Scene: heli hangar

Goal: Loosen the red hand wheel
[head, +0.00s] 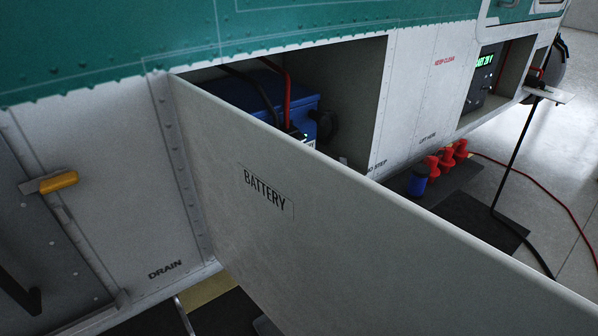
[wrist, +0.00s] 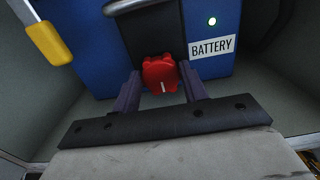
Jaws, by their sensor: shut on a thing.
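The red hand wheel (wrist: 160,73) is a small lobed knob with a white mark, on the black front section of the blue battery box (wrist: 85,50). In the wrist view my gripper (wrist: 161,84) has one finger on each side of the wheel and is shut on it. The mark is near the wheel's lower edge. In the head view the blue battery box (head: 257,92) stands inside the open bay. The wheel and my gripper do not show there; the open door panel (head: 330,235) covers the lower part of the bay.
A black and a red cable run to the battery box. A green light (wrist: 212,21) glows above the BATTERY label (wrist: 212,46). A yellow handle (wrist: 50,42) is at the upper left. Bay walls close in both sides.

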